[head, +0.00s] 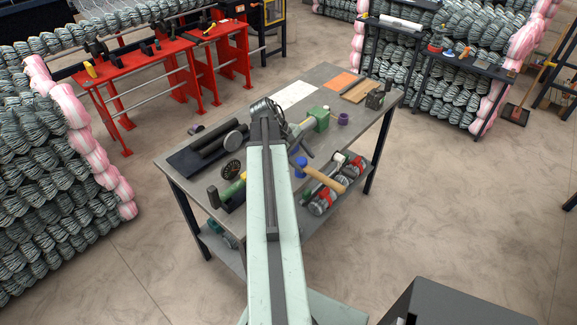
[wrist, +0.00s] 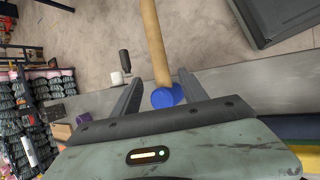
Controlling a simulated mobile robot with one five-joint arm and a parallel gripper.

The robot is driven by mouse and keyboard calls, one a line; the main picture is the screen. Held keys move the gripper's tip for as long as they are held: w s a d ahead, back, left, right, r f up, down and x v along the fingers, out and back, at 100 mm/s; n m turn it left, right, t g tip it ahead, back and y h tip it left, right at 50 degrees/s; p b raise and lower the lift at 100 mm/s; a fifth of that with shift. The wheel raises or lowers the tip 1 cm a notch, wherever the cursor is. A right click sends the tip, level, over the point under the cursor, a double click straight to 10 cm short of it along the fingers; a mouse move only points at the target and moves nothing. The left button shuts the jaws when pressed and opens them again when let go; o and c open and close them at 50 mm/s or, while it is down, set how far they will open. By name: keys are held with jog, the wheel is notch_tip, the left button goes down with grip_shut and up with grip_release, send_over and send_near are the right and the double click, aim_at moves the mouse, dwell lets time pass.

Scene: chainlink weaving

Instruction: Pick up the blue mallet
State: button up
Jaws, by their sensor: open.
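The blue mallet has a blue head (wrist: 167,96) and a pale wooden handle (wrist: 153,42). In the wrist view the head lies between the two fingers of my gripper (wrist: 159,78), nearer the right finger. The handle runs up and away past the fingertips. My gripper is open, and no grip on the mallet shows. In the head view the mallet (head: 326,179) lies near the right edge of the grey workbench, its handle pointing to the lower right. My arm covers part of the bench there.
A white-headed mallet (wrist: 117,78) with a dark handle lies close to the left finger. Red racks (head: 160,70) stand behind.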

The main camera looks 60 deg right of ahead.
aim_at(312, 171)
jog(key=shift+b+x, duration=1.3)
jog(key=shift+x, duration=0.05)
jog(key=b+x, duration=0.4)
jog(key=shift+a+f, duration=0.1)
jog(key=shift+f, duration=0.4)
jog(key=shift+s+f, duration=0.15)
jog(key=shift+s, duration=0.05)
jog(key=shift+r, duration=0.2)
grip_shut()
